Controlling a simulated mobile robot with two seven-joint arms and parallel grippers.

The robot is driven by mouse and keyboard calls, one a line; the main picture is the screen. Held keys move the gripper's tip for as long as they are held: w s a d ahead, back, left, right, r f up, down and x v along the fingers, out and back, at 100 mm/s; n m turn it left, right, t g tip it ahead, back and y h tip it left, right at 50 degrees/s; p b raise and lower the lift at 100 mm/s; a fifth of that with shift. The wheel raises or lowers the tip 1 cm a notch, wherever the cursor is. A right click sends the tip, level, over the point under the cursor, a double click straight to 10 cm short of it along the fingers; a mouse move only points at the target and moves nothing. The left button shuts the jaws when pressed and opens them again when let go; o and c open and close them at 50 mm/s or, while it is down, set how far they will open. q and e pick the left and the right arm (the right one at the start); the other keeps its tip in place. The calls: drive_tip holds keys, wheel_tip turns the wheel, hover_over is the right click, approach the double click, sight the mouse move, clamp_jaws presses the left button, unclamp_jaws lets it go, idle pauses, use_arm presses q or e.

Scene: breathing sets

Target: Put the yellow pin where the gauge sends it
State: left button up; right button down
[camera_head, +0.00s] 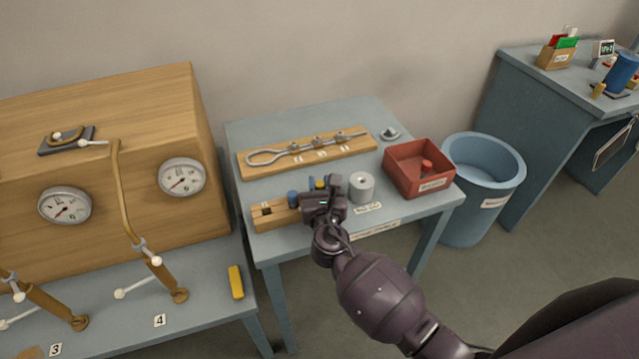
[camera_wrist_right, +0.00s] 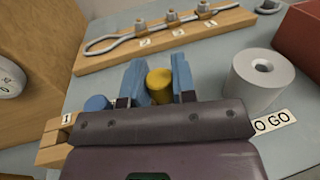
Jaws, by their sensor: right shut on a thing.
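My right gripper (camera_head: 320,187) is over the front of the small grey table. In the right wrist view its blue fingers (camera_wrist_right: 158,78) are shut on the yellow pin (camera_wrist_right: 160,86), whose rounded top shows between them. The pin's yellow top also shows in the head view (camera_head: 320,182); its lower end is hidden. A wooden block (camera_head: 262,222) with a dark opening lies at the left, partly behind the gripper. A blue pin (camera_wrist_right: 97,103) stands beside the gripper. A grey ring gauge (camera_head: 361,187) with a central hole stands right of it, by a label partly reading "O GO" (camera_wrist_right: 271,121).
A wooden board (camera_head: 310,158) with a looped metal rod lies behind. A wooden cabinet with dials (camera_head: 182,178) stands left.

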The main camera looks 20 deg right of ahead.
drive_tip(key=shift+f+b, duration=0.3)
drive_tip(key=shift+f, duration=0.15)
drive_tip(key=c, duration=0.8)
unclamp_jaws()
drive_tip(key=shift+c, duration=0.2)
drive_tip(key=s+a, duration=0.2)
drive_tip(key=s, duration=0.8)
drive_tip(key=shift+s, duration=0.3)
drive_tip(key=s+d+f+m+g+y, duration=0.1)
drive_tip(key=s+d+f+m+g, duration=0.2)
drive_tip(key=m, duration=1.3)
drive_tip(key=s+d+f+m+g+y, duration=0.2)
drive_tip(key=s+d+f+m+g, duration=0.1)
drive_tip(key=s+d+f+m, duration=0.6)
drive_tip(key=s+m, duration=0.4)
drive_tip(key=m, duration=0.4)
drive_tip(key=shift+s+d, duration=0.15)
drive_tip(key=shift+d, duration=0.2)
